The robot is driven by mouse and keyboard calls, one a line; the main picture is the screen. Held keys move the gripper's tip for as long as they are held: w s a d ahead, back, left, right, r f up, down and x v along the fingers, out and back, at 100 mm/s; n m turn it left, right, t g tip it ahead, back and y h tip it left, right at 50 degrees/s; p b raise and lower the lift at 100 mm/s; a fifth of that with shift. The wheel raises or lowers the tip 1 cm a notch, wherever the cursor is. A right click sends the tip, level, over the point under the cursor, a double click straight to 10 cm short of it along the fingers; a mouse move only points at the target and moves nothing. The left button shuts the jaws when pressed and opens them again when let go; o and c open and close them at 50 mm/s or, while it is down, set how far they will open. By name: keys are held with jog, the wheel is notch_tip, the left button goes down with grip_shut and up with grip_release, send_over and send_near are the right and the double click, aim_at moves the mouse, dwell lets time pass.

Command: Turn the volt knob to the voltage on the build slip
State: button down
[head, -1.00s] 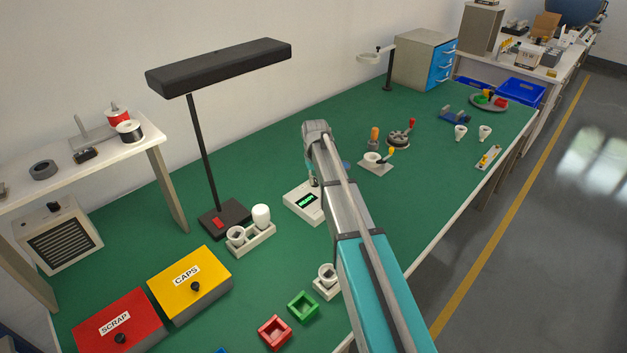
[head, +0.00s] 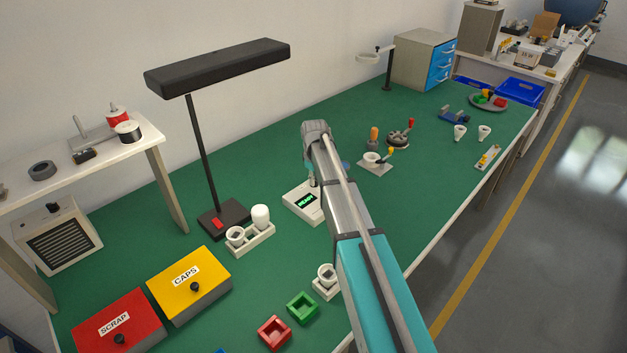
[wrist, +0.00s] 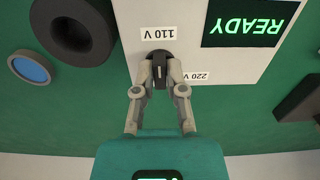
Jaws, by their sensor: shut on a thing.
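The volt knob (wrist: 159,72) is a dark knob on a white tester (wrist: 205,15), seen in the wrist view. My gripper (wrist: 160,82) is shut on it, one finger on each side. A "110 V" label sits above the knob and a "220 V" label to its lower right. The knob's pale mark points toward the top of the picture, near the 110 V side; its exact setting is hard to tell. The tester's screen (wrist: 250,22) reads "READY". In the head view the tester (head: 303,203) is partly hidden by my arm. I cannot make out a build slip.
A lamp (head: 222,218) and a holder with a white bulb (head: 250,238) stand left of the tester. Yellow CAPS (head: 215,265) and red SCRAP (head: 140,315) boxes are at front left. A dark ring (wrist: 72,30) and a blue disc (wrist: 32,69) lie beside the tester.

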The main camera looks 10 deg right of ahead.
jog(key=c, duration=0.7)
grip_release()
